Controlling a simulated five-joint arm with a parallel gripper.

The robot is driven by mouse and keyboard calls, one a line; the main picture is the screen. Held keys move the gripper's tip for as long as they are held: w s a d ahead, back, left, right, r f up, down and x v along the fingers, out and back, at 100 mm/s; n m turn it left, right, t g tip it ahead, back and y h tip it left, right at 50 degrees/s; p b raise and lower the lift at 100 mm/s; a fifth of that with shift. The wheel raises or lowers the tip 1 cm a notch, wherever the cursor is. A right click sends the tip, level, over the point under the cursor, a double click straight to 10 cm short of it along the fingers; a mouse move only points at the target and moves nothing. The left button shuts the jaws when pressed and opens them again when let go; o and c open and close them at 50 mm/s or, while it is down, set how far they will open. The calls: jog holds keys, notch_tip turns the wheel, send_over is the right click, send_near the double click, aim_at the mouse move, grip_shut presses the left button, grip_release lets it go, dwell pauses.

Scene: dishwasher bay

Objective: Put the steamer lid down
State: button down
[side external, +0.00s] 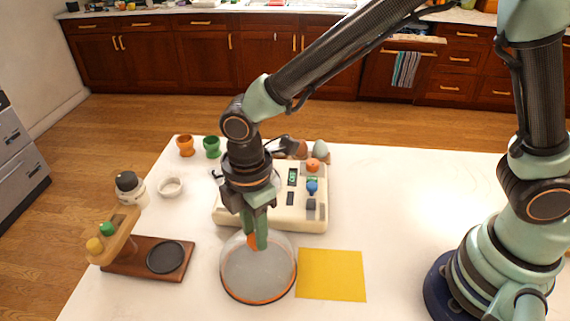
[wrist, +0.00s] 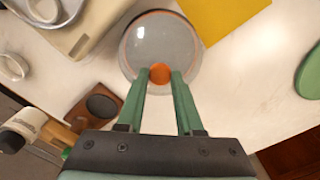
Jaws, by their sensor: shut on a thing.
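The steamer lid (side external: 258,276) is a clear dome with an orange rim and an orange knob. It is over the white table, left of a yellow square mat (side external: 331,274). My gripper (side external: 257,240) points down at its top and is shut on the knob. In the wrist view the gripper (wrist: 160,76) has the orange knob between its green fingertips, and the lid (wrist: 150,45) spreads beyond them. The yellow mat (wrist: 222,12) shows past the lid there. I cannot tell whether the rim touches the table.
A cream appliance (side external: 285,212) with buttons stands just behind the lid. A wooden stand with a black round inset (side external: 165,257) is to the left. Orange (side external: 185,146) and green (side external: 212,147) egg cups and a white ring (side external: 170,188) stand farther back. The table right of the mat is clear.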

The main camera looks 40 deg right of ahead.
jog(key=c, duration=0.6)
grip_release()
jog(key=shift+f, duration=0.15)
jog(key=shift+o, duration=0.2)
notch_tip(320, 180, up, 11)
jog(key=s+d+r+m+t, duration=0.1)
jog(key=d+r+m+t, duration=0.1)
jog(key=d+m, duration=0.7)
jog(key=s+d+r+m+t, duration=0.1)
jog(key=d+r+m+t, duration=0.2)
jog(key=d+m, duration=0.6)
jog(key=d, duration=0.7)
jog(key=shift+s+d+t, duration=0.2)
jog(key=shift+s+t, duration=0.1)
jog(key=shift+s, duration=0.05)
